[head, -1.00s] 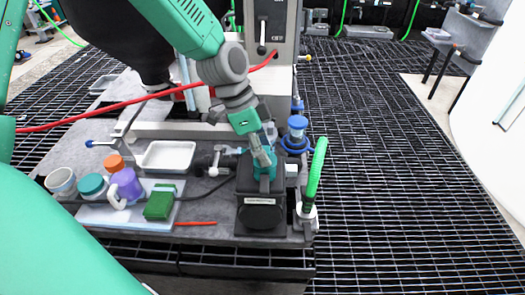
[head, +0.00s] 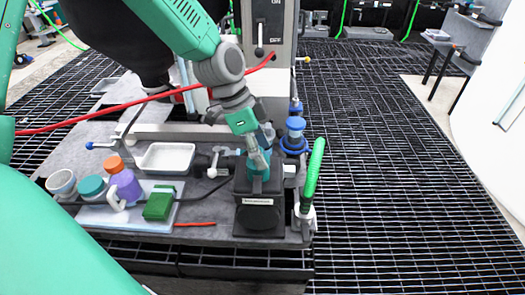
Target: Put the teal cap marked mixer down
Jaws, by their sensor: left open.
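A teal cap (head: 259,165) stands at the top of a black block (head: 259,215) with a pale label strip, near the front right of the grey work board. The cap is partly hidden by my gripper, and I cannot read any marking on it. My left gripper (head: 258,157) reaches down from above and is open, with its fingers close around the cap. I cannot tell whether they touch it. My right gripper is not in view.
A blue valve (head: 295,135) and a green-handled tool (head: 315,170) stand close on the right. A white tray (head: 166,157), purple bottle (head: 126,186), teal-lidded jar (head: 92,187) and green block (head: 158,206) are on the left. A red hose (head: 120,104) crosses the view.

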